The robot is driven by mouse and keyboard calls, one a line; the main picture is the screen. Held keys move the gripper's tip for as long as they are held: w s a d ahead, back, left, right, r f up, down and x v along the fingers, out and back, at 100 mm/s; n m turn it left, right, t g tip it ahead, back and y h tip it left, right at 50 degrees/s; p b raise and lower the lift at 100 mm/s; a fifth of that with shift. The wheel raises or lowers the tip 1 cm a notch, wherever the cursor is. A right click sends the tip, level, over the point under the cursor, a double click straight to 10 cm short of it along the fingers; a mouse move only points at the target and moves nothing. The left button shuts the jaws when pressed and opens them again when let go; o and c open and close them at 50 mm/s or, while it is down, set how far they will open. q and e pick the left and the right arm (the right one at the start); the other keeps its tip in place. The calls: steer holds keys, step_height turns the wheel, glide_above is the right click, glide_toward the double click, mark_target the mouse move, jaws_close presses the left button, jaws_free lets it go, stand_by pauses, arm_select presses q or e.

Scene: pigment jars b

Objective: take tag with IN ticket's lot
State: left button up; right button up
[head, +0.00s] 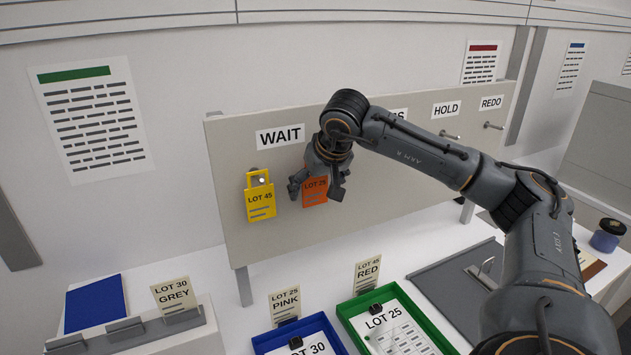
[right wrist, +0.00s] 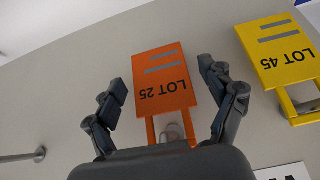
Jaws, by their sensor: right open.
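An orange tag reading LOT 25 (head: 315,186) hangs on the grey board, right of the WAIT label. In the right wrist view this orange tag (right wrist: 162,88) shows upside down between the fingers. My right gripper (head: 317,194) is open, one finger on each side of the orange tag, without a clear grip. A yellow tag reading LOT 45 (head: 260,203) hangs on a peg to the left, below WAIT. Tickets read LOT 30 GREY (head: 174,294), LOT 25 PINK (head: 285,302) and LOT 45 RED (head: 367,273). No IN label is readable. My left gripper is not in view.
The board (head: 390,200) has bare pegs under HOLD (head: 446,109) and REDO (head: 491,102); my right arm partly covers another label. A blue tray (head: 262,343) holds a LOT 30 sheet, a green tray (head: 348,308) a LOT 25 sheet. A jar (head: 607,236) stands far right.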

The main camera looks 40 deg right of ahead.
steer(key=shift+w+f, duration=0.1)
steer(key=shift+f, duration=0.05)
steer(key=c, duration=0.9)
steer(key=shift+r, duration=0.2)
